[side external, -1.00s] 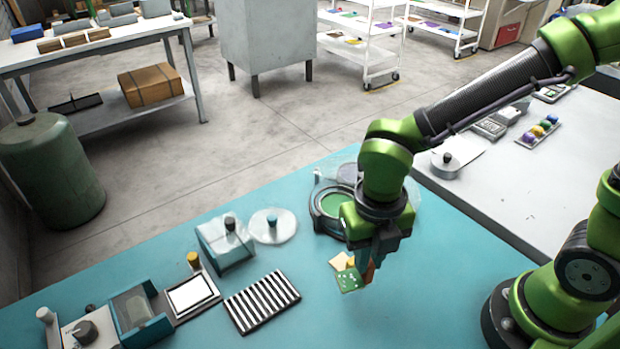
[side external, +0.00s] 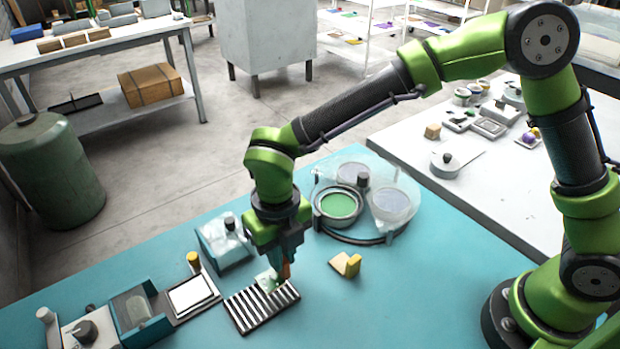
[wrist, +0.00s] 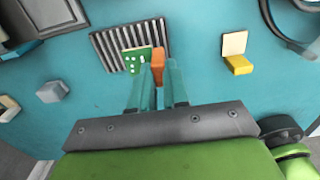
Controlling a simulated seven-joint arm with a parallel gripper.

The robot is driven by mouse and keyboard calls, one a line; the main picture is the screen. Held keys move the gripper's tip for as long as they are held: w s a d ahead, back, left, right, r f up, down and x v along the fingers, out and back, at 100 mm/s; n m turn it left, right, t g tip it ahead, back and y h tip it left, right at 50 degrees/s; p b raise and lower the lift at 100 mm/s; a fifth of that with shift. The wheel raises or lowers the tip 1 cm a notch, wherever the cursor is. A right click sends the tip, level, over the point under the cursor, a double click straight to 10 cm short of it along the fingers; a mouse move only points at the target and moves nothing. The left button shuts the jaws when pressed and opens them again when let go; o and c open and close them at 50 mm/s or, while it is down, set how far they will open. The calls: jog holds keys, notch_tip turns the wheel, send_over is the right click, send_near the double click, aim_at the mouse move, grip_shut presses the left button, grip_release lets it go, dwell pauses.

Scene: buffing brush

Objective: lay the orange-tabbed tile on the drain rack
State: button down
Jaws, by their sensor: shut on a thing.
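My gripper (side external: 284,266) is shut on the orange tab (wrist: 158,62) of a small green tile (wrist: 138,60) with white spots. The tile also shows in the side view (side external: 268,281), over the far part of the drain rack (side external: 250,314), a striped black-and-white rectangle on the teal table. In the wrist view the rack (wrist: 107,48) lies beyond and to the left of the tile. I cannot tell whether the tile touches the rack. My fingers partly hide the orange tab.
A pale tile with a yellow tab (side external: 346,265) lies on the table right of the rack. A white framed pad (side external: 190,294) sits just left of the rack. A round fixture with a green disc (side external: 338,205) stands behind. The front right of the table is clear.

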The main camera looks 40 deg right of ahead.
aim_at(273, 272)
jog(key=shift+w+a+f, duration=0.2)
jog(key=shift+w+a, duration=0.2)
jog(key=shift+w, duration=0.05)
jog(key=shift+f, duration=1.65)
jog(key=shift+f, duration=0.15)
jog(key=c, duration=1.1)
grip_release()
